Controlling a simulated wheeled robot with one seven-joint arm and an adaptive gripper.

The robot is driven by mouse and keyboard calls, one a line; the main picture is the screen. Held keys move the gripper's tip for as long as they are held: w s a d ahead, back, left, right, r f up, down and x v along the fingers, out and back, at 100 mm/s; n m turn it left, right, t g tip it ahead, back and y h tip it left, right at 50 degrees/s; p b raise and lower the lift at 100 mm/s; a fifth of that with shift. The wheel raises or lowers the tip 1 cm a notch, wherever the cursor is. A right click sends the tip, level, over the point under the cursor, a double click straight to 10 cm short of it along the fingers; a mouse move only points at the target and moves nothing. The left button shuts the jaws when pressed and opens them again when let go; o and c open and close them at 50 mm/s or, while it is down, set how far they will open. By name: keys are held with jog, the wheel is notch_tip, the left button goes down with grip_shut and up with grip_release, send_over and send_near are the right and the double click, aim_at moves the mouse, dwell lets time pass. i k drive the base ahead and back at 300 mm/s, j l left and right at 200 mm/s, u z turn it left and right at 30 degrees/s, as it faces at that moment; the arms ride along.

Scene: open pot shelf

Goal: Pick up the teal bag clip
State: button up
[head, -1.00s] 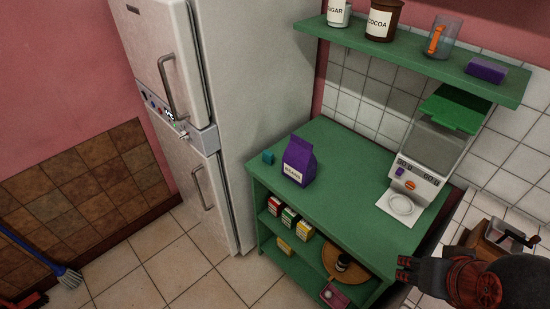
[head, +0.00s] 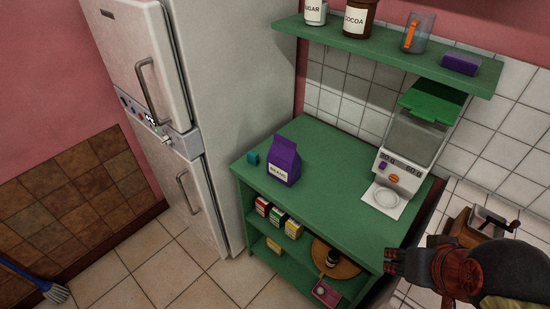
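My gripper (head: 391,262) is at the lower right, in front of the unit's right end and well away from the teal thing. Its fingers are dark and small in view, and I cannot see whether they are apart.
A white dispenser with a green lid (head: 408,150) stands on the top's right side. A wall shelf (head: 390,60) with jars, a jug and a purple block hangs above. A fridge (head: 165,110) stands left. The top's front middle is clear.

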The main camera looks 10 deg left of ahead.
aim_at(253, 158)
jog(key=i+j, duration=0.15)
jog(key=j, duration=0.2)
jog(key=i+j+u, duration=0.1)
jog(key=j, duration=0.3)
jog(key=i+j, duration=0.45)
jog(key=j, duration=0.3)
jog(key=i+j+u, duration=0.1)
jog(key=j, duration=0.25)
jog(key=i, duration=0.05)
